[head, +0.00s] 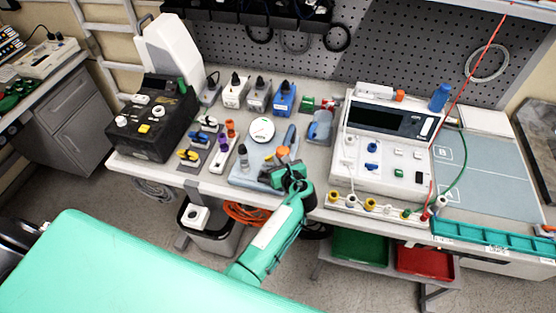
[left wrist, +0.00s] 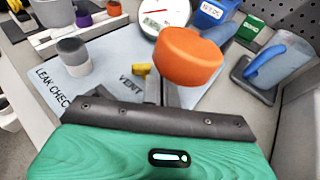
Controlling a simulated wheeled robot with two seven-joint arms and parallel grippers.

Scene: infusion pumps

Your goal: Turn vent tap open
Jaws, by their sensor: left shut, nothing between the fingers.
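An orange round knob (left wrist: 188,55) stands on the light blue leak check board (left wrist: 105,60), close in front of my left gripper (left wrist: 162,92). A small yellow part (left wrist: 140,71) shows beside the printed word VENT, partly behind the gripper; I cannot tell which way the tap is turned. In the head view the orange knob (head: 283,151) is at the board's right front, with my left gripper (head: 277,172) just in front of it. The gripper is shut and empty. I cannot tell whether it touches the tap. My right gripper is not in view.
A round white gauge (head: 262,130) and a grey-capped cylinder (head: 243,156) stand on the board. A blue scoop-like holder (head: 320,127) is to its right, near a white pump unit (head: 380,145). Several small coloured valves (head: 190,155) stand to the left.

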